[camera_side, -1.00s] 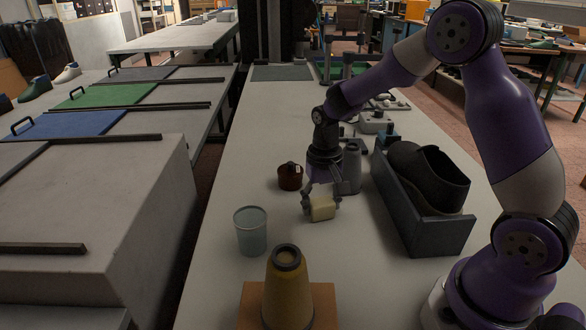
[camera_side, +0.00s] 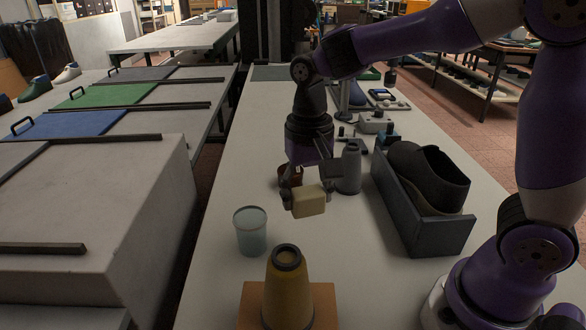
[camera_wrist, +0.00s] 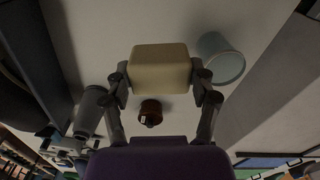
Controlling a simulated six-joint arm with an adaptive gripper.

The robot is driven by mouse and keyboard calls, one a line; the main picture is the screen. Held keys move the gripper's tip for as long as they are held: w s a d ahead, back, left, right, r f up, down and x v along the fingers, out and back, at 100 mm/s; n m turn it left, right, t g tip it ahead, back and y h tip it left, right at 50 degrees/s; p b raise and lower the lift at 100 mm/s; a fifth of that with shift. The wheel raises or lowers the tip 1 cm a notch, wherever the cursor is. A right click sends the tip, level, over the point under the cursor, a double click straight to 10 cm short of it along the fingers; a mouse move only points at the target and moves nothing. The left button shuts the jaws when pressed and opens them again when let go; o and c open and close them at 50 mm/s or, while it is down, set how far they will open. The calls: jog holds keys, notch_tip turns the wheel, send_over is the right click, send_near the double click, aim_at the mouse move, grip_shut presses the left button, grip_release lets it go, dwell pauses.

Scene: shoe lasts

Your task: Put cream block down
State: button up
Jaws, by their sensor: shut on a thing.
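The cream block (camera_side: 309,201) is held between the fingers of my gripper (camera_side: 306,186), which is shut on it. The block appears raised above the white table (camera_side: 345,225), in front of a brown pot (camera_side: 283,181) that my gripper partly hides. In the wrist view the cream block (camera_wrist: 160,70) sits between both fingertips of my gripper (camera_wrist: 161,78), with the brown pot (camera_wrist: 151,113) on the table below.
A translucent cup (camera_side: 251,231) stands front left of the block, and a yellow cone on a wooden base (camera_side: 288,290) stands nearer. A grey bottle (camera_side: 349,170) is close on the right. A dark shoe in a grey tray (camera_side: 440,237) stands farther right.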

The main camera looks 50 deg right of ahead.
jog(key=d+r+n, duration=0.4)
jog(key=r+n, duration=0.2)
jog(key=shift+s+d+r, duration=0.2)
jog(key=shift+d, duration=0.1)
dwell(0.3)
jog(key=w+d+r+m, duration=0.1)
jog(key=w+r+m, duration=0.2)
jog(key=w+r, duration=0.35)
jog(key=n, duration=0.3)
send_over(365, 165)
notch_tip(365, 165, down, 15)
notch_tip(365, 165, down, 8)
jog(key=shift+d, duration=0.1)
